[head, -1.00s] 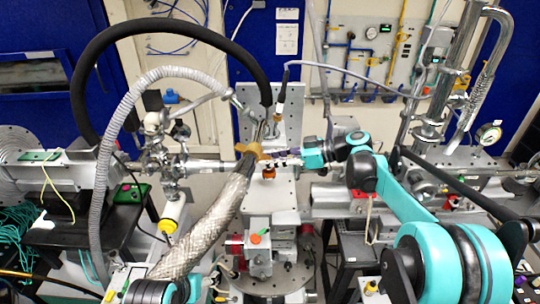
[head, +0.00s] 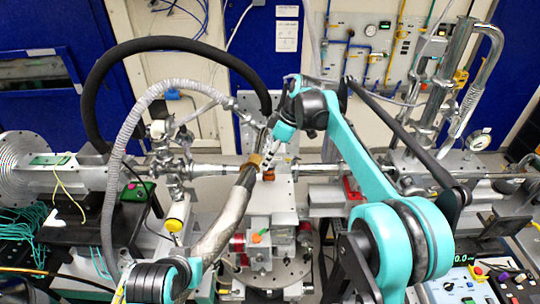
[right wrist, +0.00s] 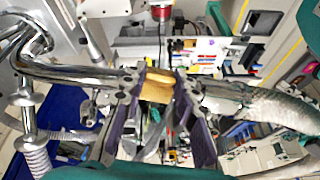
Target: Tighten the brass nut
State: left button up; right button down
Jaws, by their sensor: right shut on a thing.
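The brass nut (head: 254,160) sits at the upper end of a braided metal hose (head: 228,212), near the middle of the head view. My right gripper (head: 266,163) reaches down to it from above right, partly covering it. In the right wrist view the brass nut (right wrist: 156,88) lies between the purple-padded fingers of my right gripper (right wrist: 158,96), which is shut on it. The hose runs off to the right there, and a shiny pipe lies on the left. Of my left arm, only links show at the bottom left of the head view; its gripper is not visible.
A small orange-copper part (head: 268,177) is just below the nut, above a grey block stand (head: 258,233). A grey corrugated hose (head: 116,180) and a thick black hose (head: 88,95) arch on the left. Steel beam pipes (head: 325,170) run left and right.

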jog(key=shift+a+r+h+p, duration=0.25)
jog(key=shift+h+p, duration=0.05)
jog(key=shift+h, duration=0.2)
jog(key=c, duration=1.2)
grip_release()
jog(key=shift+w, duration=0.1)
jog(key=shift+o, duration=0.2)
jog(key=v, duration=1.2)
jog(key=shift+w+a, duration=0.15)
jog(key=shift+a, duration=0.05)
